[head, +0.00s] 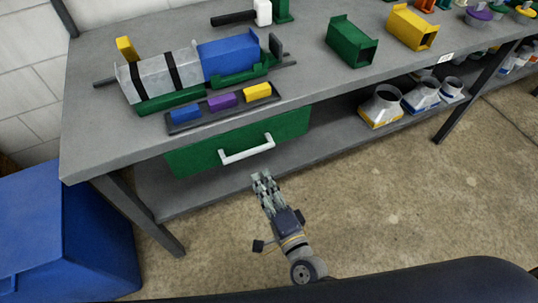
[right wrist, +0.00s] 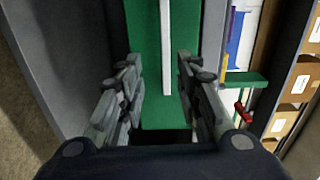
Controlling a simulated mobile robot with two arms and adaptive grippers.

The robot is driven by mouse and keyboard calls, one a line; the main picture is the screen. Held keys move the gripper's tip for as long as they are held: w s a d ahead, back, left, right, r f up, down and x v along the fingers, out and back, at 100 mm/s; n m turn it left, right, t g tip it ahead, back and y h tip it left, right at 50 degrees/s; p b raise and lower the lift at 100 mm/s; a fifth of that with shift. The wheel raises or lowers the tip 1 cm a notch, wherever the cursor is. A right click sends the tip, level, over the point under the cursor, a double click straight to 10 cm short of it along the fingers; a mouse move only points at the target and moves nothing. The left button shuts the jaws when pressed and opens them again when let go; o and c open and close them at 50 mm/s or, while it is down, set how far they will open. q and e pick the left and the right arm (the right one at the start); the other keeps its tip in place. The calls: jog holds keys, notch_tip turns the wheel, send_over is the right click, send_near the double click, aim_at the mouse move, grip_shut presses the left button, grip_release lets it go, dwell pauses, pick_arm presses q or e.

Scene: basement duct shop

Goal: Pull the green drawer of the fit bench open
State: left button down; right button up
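The fit bench (head: 330,92) has a green drawer (head: 192,157) under its top, with a white bar handle (head: 246,150) across the front. The drawer front sits close under the bench edge and looks shut. My right gripper (head: 262,176) is just in front of and below the handle, apart from it in the head view. In the right wrist view my right gripper (right wrist: 158,62) is open and empty. There the white handle (right wrist: 166,50) runs upright between the lines of the two fingers, with the green drawer front (right wrist: 145,60) behind it. My left gripper is not in view.
On the bench top lie a duct assembly (head: 165,75), a tray of coloured blocks (head: 183,127), and green (head: 350,45) and yellow (head: 408,28) duct pieces. A lower shelf (head: 290,155) holds fittings (head: 382,106). A blue bin (head: 65,235) stands left. The floor in front is clear.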

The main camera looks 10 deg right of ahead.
aim_at(250, 154)
jog(key=x, duration=1.1)
jog(key=shift+d+r+p, duration=0.1)
jog(key=shift+r+p, duration=0.3)
grip_shut()
